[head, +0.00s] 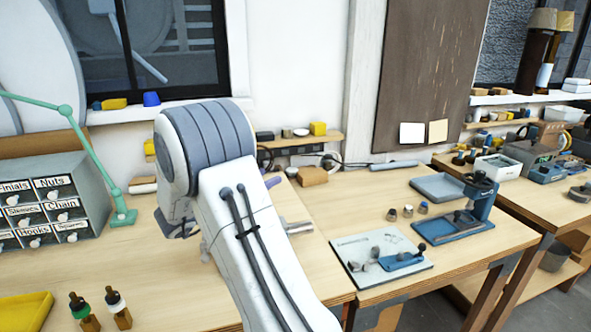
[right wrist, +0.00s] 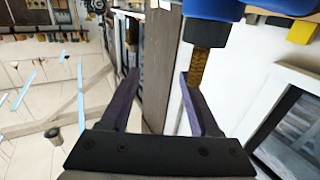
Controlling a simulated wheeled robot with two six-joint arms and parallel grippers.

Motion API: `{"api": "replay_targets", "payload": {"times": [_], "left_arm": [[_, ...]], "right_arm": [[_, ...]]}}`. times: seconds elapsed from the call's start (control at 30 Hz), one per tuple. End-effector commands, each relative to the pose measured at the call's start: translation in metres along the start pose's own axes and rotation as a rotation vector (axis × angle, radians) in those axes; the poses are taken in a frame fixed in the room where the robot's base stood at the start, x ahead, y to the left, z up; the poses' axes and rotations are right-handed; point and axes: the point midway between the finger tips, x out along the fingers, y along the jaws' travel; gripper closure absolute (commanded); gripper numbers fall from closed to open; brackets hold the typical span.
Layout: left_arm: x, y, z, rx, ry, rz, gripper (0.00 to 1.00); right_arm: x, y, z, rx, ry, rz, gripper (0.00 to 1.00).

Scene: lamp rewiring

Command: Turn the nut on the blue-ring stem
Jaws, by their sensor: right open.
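In the right wrist view, my right gripper (right wrist: 158,78) is open, with its two dark purple fingers wide apart. A brown, brass-like ribbed shaft (right wrist: 207,67) under a large blue part (right wrist: 212,9) is close to the right finger, whose tip overlaps its edge. I cannot tell whether they touch, nor whether this is the stem. In the head view, my right arm hides most of this gripper; a purple finger (head: 273,182) shows behind it.
A blue stand (head: 480,200) and a pale board with blue fixture (head: 380,255) are on the right bench.

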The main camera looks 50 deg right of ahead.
Motion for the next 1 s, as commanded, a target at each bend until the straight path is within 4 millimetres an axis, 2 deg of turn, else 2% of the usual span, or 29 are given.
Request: {"api": "replay_targets", "payload": {"times": [0.03, 0.2, 0.43, 0.7, 0.93, 1.0], "left_arm": [[0.005, 0.0, 0.0, 0.0, 0.0, 0.0, 1.0], [0.011, -0.001, 0.001, 0.0, 0.0, 0.0, 1.0], [0.015, -0.001, 0.001, 0.0, 0.0, 0.0, 1.0], [0.015, -0.001, 0.001, 0.0, 0.0, 0.0, 1.0], [0.015, -0.001, 0.001, 0.0, 0.0, 0.0, 1.0], [0.015, -0.001, 0.001, 0.0, 0.0, 0.0, 1.0]], "right_arm": [[0.006, 0.011, -0.006, 0.004, 0.0, 0.004, 0.37], [0.023, 0.043, -0.027, 0.005, 0.001, 0.005, 0.37], [0.04, 0.073, -0.048, 0.002, 0.0, 0.003, 0.37], [0.045, 0.083, -0.054, -0.001, 0.0, 0.001, 0.37], [0.044, 0.082, -0.054, -0.001, -0.001, -0.001, 0.37], [0.041, 0.076, -0.054, 0.005, -0.006, -0.028, 0.37]]}}
